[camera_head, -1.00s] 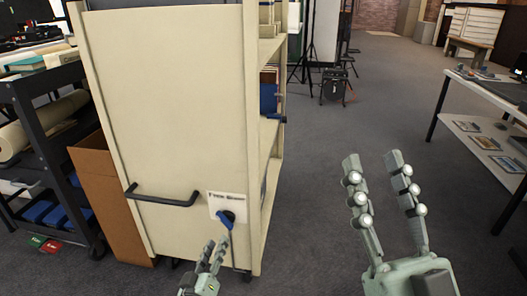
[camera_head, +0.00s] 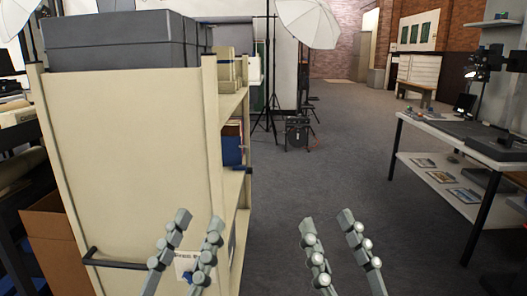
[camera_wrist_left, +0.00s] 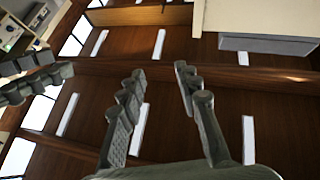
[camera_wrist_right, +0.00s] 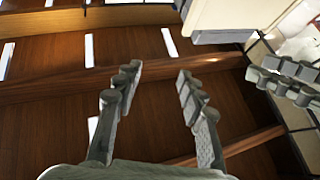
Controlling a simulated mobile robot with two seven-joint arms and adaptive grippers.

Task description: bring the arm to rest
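My left gripper (camera_head: 195,235) stands in front of the cream shelf cart in the head view, its two fingers apart and nothing between them. It also shows open and empty in the left wrist view (camera_wrist_left: 158,78). My right gripper (camera_head: 326,226) is to the right of it, over the grey floor, also open and empty; in the right wrist view (camera_wrist_right: 161,75) its fingers are apart. Both grippers point upward, with the wooden ceiling behind them in the wrist views. The left fingers partly cover the label and blue knob on the cart.
The cream cart (camera_head: 130,150) with grey boxes (camera_head: 120,40) on top stands close at the left. A black handle (camera_head: 110,263) juts from its end. A white table (camera_head: 460,138) stands at the right. The carpet (camera_head: 335,170) between is clear. A tripod and umbrella light (camera_head: 308,22) stand farther back.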

